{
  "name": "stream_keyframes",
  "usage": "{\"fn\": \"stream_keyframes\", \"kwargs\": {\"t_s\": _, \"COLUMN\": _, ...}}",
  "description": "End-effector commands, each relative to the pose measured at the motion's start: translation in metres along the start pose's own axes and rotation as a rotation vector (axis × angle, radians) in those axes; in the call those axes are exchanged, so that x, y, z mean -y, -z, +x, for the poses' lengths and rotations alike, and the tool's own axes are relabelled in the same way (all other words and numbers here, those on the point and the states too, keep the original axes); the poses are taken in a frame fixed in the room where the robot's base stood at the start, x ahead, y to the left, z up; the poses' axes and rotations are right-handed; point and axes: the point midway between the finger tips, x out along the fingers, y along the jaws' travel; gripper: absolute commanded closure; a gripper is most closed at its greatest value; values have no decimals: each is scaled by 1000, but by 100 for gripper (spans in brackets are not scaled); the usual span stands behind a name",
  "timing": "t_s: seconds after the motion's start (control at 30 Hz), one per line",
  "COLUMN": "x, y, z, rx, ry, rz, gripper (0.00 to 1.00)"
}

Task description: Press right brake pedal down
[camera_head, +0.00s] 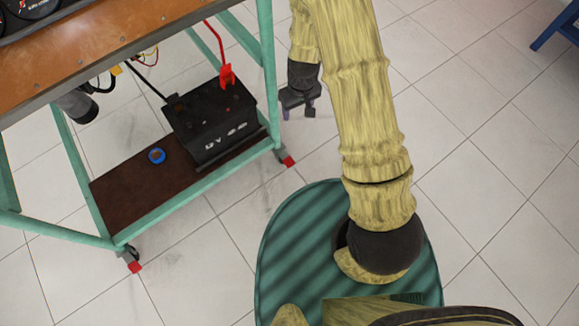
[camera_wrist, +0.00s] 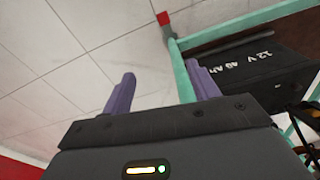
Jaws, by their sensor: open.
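No brake pedal can be made out in either view. The engine trainer stand, with its teal frame (camera_head: 268,75) and wooden-brown panel (camera_head: 90,50), fills the left of the head view. My gripper (camera_head: 298,112) hangs just right of the stand, beside its right leg and low near the battery's height. In the wrist view, my gripper (camera_wrist: 163,88) has its two purple fingers spread apart with nothing between them. A teal leg (camera_wrist: 183,75) of the stand shows behind and between the fingers.
A black battery (camera_head: 212,122) with a red terminal clamp (camera_head: 227,76) sits on the stand's brown lower shelf (camera_head: 125,195). A blue round item (camera_head: 157,156) lies there too. Tiled floor (camera_head: 480,130) is clear to the right. A blue stand (camera_head: 556,25) is at top right.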

Motion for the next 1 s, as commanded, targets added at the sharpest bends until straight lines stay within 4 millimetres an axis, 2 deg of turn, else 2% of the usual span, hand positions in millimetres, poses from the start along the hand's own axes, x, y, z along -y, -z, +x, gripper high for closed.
{"fn": "stream_keyframes", "kwargs": {"t_s": 0.03, "x": 2, "y": 0, "z": 41, "rx": 10, "ry": -1, "rz": -18, "gripper": 40}}
{"fn": "stream_keyframes", "kwargs": {"t_s": 0.2, "x": 10, "y": 0, "z": 124, "rx": 36, "ry": -7, "rz": -76, "gripper": 40}}
{"fn": "stream_keyframes", "kwargs": {"t_s": 0.3, "x": 14, "y": 0, "z": 164, "rx": 48, "ry": -11, "rz": -109, "gripper": 40}}
{"fn": "stream_keyframes", "kwargs": {"t_s": 0.4, "x": 17, "y": -1, "z": 190, "rx": 55, "ry": -15, "rz": -131, "gripper": 40}}
{"fn": "stream_keyframes", "kwargs": {"t_s": 0.5, "x": 19, "y": -1, "z": 200, "rx": 59, "ry": -16, "rz": -142, "gripper": 40}}
{"fn": "stream_keyframes", "kwargs": {"t_s": 0.83, "x": 19, "y": -2, "z": 199, "rx": 60, "ry": -16, "rz": -144, "gripper": 40}}
{"fn": "stream_keyframes", "kwargs": {"t_s": 1.0, "x": 19, "y": -2, "z": 209, "rx": 60, "ry": -16, "rz": -143, "gripper": 40}}
